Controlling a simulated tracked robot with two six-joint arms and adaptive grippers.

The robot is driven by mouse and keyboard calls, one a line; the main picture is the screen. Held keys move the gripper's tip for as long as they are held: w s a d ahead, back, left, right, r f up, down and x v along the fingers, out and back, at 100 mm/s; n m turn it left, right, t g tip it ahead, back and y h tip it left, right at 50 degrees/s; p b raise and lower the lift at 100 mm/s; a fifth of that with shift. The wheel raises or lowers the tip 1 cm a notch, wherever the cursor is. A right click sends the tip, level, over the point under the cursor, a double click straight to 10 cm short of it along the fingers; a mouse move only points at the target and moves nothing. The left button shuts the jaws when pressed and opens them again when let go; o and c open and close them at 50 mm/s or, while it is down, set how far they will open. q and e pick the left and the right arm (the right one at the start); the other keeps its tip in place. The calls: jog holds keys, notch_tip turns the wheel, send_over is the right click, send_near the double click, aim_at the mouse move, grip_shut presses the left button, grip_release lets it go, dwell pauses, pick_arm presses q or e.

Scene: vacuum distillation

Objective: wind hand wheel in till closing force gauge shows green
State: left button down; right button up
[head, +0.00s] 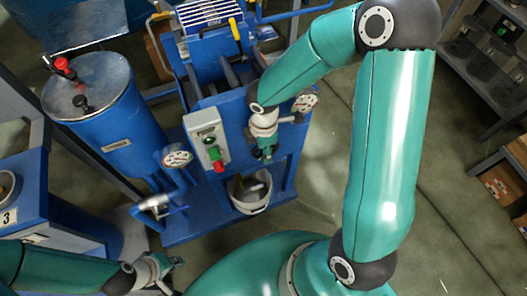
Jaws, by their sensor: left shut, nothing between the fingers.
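My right gripper (264,152) is in front of the blue machine's front panel (232,108), its arm reaching down from the upper right. Its fingers are small and dark, and whether they are open or shut does not show. I cannot make out the hand wheel; the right gripper and wrist cover that part of the panel. A round white gauge (305,103) sits just right of the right wrist; its needle and colour zones are too small to read. My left gripper (174,268) is shut and empty at the bottom left, away from the machine.
A grey control box (205,140) with green and red buttons is left of the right gripper. A white bucket (250,194) stands below. A blue tank (112,110), a second gauge (177,157) and a pipe valve (155,204) are at left. Open floor (325,180) lies right of the machine.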

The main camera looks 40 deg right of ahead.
jog(key=shift+f, duration=0.5)
grip_shut()
jog(key=y+p, duration=0.1)
jog(key=p, duration=0.3)
jog(key=y+p, duration=0.1)
jog(key=p, duration=0.3)
jog(key=shift+a+r+y, duration=0.1)
jog(key=shift+r+y, duration=0.2)
jog(key=shift+r, duration=0.1)
jog(key=shift+f+t+p, duration=0.1)
jog(key=shift+t+p, duration=0.2)
jog(key=shift+p, duration=0.15)
jog(key=shift+f, duration=0.15)
grip_release()
